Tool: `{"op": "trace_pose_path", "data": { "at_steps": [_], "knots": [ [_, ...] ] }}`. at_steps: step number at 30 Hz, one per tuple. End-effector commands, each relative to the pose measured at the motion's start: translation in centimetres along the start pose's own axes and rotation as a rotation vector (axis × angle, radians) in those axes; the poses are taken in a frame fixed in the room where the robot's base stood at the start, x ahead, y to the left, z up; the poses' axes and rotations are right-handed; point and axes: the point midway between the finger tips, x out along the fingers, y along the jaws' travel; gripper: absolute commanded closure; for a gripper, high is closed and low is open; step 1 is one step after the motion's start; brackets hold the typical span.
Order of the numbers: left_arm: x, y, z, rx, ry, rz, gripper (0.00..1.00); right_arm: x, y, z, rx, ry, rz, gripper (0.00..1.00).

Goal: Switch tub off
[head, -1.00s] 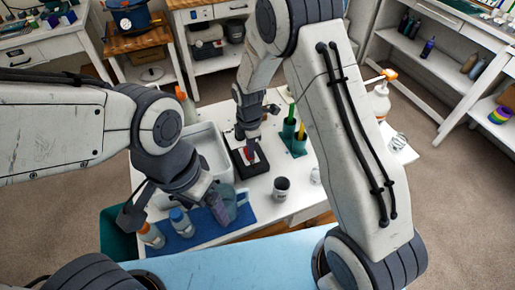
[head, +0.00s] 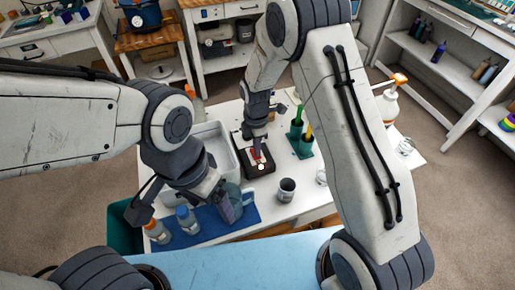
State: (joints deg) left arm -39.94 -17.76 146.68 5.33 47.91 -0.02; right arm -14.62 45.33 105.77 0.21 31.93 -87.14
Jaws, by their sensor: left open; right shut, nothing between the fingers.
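A black switch box (head: 263,172) with a red part on top stands on the white table, right of a pale grey tub (head: 226,150). A pale bright spot shows on the box near its front edge. My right gripper (head: 257,153) is shut and points down at the red part. It hides some of the box top, and I cannot tell if it touches. My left gripper (head: 183,208) is open and empty above the blue mat (head: 240,222), over the bottles and the jug.
Two bottles (head: 186,220) and a teal jug (head: 246,197) stand on the mat. A dark-rimmed cup (head: 287,190) is right of the box. A green holder (head: 302,145) with upright tools stands behind it. A pump bottle (head: 388,103) is at the far right.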

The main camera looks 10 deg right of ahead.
Motion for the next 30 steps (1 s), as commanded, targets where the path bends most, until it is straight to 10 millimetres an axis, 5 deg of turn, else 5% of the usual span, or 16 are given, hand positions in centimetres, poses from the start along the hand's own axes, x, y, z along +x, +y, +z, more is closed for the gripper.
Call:
{"op": "trace_pose_path", "data": {
  "at_steps": [9, 12, 21, 30],
  "knots": [
    [-4.5, 0.3, -0.3, 0.0, 0.001, 0.0, 0.14, -5.2, -0.1, -0.2, -0.004, -0.001, 0.009, 1.0],
    [-2.7, 0.2, -0.1, 0.0, 0.0, 0.0, 0.14, -7.1, 0.0, -0.3, -0.004, -0.001, 0.016, 1.0],
    [-1.9, 0.1, -0.1, 0.0, 0.0, 0.0, 0.14, -12.8, -0.3, -0.2, -0.004, -0.001, 0.01, 1.0],
    [-1.9, 0.1, -0.1, 0.0, 0.0, 0.0, 0.14, -14.2, -0.5, -0.2, -0.004, -0.001, 0.005, 1.0]
  ]
}}
